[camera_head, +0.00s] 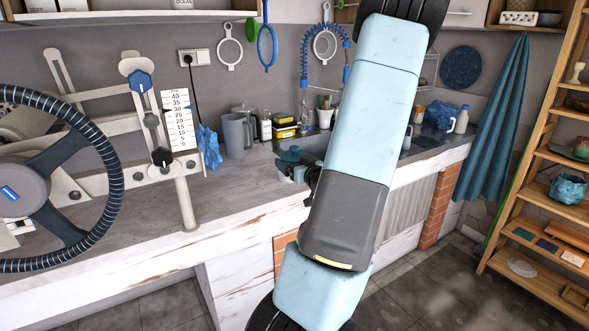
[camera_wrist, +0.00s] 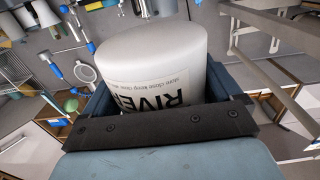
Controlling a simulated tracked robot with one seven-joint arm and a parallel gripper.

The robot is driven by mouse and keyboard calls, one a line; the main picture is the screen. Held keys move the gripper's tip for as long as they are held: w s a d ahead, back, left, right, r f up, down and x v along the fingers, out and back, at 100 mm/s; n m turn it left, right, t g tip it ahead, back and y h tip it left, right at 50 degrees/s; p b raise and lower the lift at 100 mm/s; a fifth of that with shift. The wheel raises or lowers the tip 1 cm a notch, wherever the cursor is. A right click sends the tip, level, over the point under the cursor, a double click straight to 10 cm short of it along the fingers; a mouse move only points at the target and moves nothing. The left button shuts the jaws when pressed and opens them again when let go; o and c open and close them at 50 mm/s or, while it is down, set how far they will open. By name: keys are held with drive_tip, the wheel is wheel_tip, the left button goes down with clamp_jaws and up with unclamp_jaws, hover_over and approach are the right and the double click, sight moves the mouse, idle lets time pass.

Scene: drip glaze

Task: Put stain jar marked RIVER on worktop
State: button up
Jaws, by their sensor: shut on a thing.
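The white stain jar (camera_wrist: 150,68) fills the middle of the wrist view, its black RIVER label upside down there. My gripper (camera_wrist: 160,88) is shut on it, with a blue-grey finger on either side. In the head view my arm crosses the middle and hides most of the gripper; I cannot make out the jar there. The worktop (camera_head: 130,222), a pale streaked slab, runs from the lower left to the back right. I cannot tell from these views whether the jar touches anything below it.
A large steering-wheel-like handwheel (camera_head: 104,190) and a metal frame stand at the left of the worktop. A grey jug (camera_head: 236,135), a blue crumpled thing (camera_head: 209,147) and small boxes (camera_head: 285,126) stand along the back. The front left stretch is clear. Wooden shelves (camera_head: 535,155) stand at right.

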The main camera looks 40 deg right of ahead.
drive_tip(key=shift+w+d+f, duration=0.35)
drive_tip(key=shift+w+f, duration=1)
drive_tip(key=shift+w, duration=0.4)
drive_tip(key=shift+w+d+f, duration=0.4)
drive_tip(key=shift+w+f, duration=0.95)
drive_tip(key=shift+w, duration=0.35)
drive_tip(key=shift+w+d+f, duration=0.35)
drive_tip(key=shift+w+f, duration=1)
drive_tip(key=shift+w, duration=0.4)
drive_tip(key=shift+w+f, duration=0.25)
drive_tip(key=shift+f, duration=1.35)
drive_tip(key=shift+f, duration=0.2)
drive_tip(key=o, duration=1.1)
drive_tip(key=shift+d, duration=0.1)
